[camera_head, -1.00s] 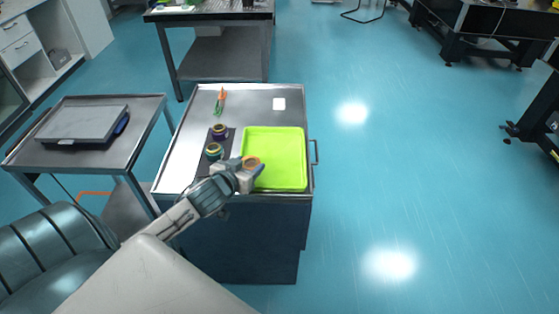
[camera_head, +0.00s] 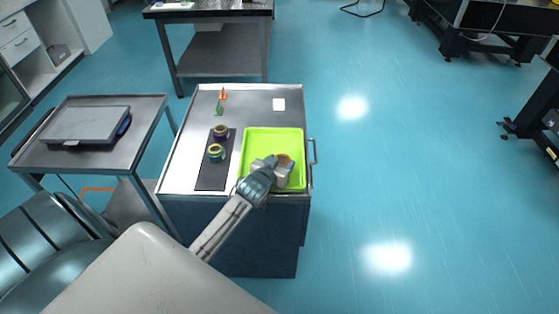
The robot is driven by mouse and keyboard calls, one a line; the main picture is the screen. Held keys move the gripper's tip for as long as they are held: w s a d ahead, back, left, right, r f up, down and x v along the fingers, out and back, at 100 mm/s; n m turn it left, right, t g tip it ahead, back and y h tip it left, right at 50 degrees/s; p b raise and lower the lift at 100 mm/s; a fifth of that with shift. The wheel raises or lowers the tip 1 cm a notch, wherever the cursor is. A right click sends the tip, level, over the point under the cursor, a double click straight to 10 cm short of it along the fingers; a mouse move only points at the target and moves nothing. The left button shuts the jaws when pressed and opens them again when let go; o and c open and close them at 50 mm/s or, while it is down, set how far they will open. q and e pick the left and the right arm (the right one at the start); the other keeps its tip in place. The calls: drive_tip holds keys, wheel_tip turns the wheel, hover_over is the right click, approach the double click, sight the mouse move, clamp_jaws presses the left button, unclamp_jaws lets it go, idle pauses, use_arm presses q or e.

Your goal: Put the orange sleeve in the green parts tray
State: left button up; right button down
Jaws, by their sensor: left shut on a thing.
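The green parts tray (camera_head: 272,138) lies on the right part of the metal cart top. My left gripper (camera_head: 285,164) is over the right half of the tray, shut on the orange sleeve (camera_head: 285,159). The sleeve shows as a small orange patch between the fingers, partly hidden by them. I cannot tell whether it touches the tray floor. My right gripper is not in view.
A dark mat (camera_head: 213,177) left of the tray bears a purple ring-like part (camera_head: 221,131) and a teal and yellow one (camera_head: 216,152). An orange and green tool (camera_head: 221,101) and a white card (camera_head: 279,104) lie at the back. A side table (camera_head: 98,158) stands left.

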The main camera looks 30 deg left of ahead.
use_arm(q)
drive_tip(key=shift+f, duration=0.1)
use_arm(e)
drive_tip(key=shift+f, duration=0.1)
use_arm(q)
drive_tip(key=o, duration=0.8)
drive_tip(key=shift+o, duration=1.3)
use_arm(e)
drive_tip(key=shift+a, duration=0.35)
use_arm(q)
drive_tip(key=shift+s, duration=0.1)
drive_tip(key=b+v, duration=0.2)
drive_tip(key=v, duration=0.9)
drive_tip(key=shift+s+r+b, duration=0.3)
drive_tip(key=shift+s+r, duration=0.05)
drive_tip(key=shift+r, duration=0.05)
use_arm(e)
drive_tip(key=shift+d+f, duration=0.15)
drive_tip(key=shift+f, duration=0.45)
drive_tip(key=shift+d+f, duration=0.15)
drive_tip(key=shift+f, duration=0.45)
